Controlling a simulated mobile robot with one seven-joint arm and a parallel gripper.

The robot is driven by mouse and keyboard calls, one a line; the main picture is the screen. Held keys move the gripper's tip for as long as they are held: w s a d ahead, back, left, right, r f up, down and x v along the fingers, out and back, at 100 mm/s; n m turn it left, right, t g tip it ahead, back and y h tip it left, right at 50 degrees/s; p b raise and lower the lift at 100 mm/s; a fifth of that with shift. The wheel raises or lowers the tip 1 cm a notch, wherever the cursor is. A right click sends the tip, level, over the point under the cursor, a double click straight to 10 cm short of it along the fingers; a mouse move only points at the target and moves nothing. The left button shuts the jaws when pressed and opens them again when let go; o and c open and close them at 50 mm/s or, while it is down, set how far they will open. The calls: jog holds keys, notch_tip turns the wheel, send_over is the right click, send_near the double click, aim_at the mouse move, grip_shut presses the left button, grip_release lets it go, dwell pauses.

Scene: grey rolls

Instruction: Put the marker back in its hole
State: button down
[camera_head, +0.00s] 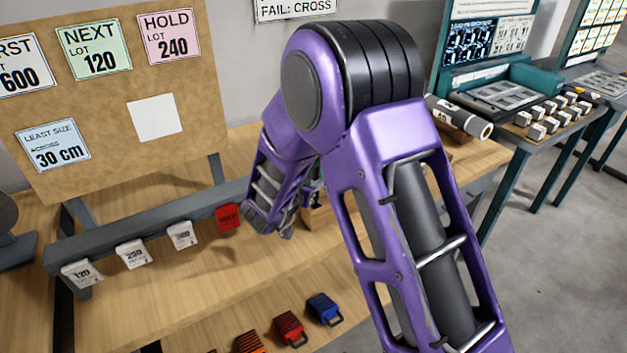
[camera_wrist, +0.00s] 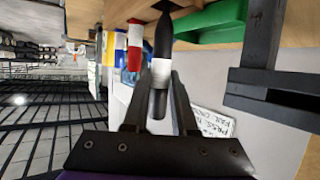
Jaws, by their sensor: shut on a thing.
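A black marker with a white band (camera_wrist: 161,73) is between the fingers of my gripper (camera_wrist: 158,86) in the wrist view. My gripper is shut on it near the white band. The marker's dark far end reaches up the picture, close to a wooden block (camera_wrist: 120,10). I cannot tell whether that end touches the block or sits in a hole. A red and white marker (camera_wrist: 135,42) is beside it on the left. In the head view my purple arm hides most of my gripper and the marker; part of a wooden block (camera_head: 318,217) shows behind it.
A green object (camera_wrist: 212,22) is close on the right in the wrist view, with a dark bar (camera_wrist: 258,70) beyond. In the head view, a rail with tags (camera_head: 132,253) and a pinboard (camera_head: 100,100) stand left.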

jog(key=shift+f+b, duration=1.55)
jog(key=shift+f, duration=0.9)
jog(key=c, duration=0.6)
grip_release()
jog(key=p+v, duration=0.2)
jog(key=v, duration=1.5)
jog(key=shift+s+a+r, duration=0.1)
jog(key=shift+s+a, duration=0.05)
jog(key=shift+s, duration=0.05)
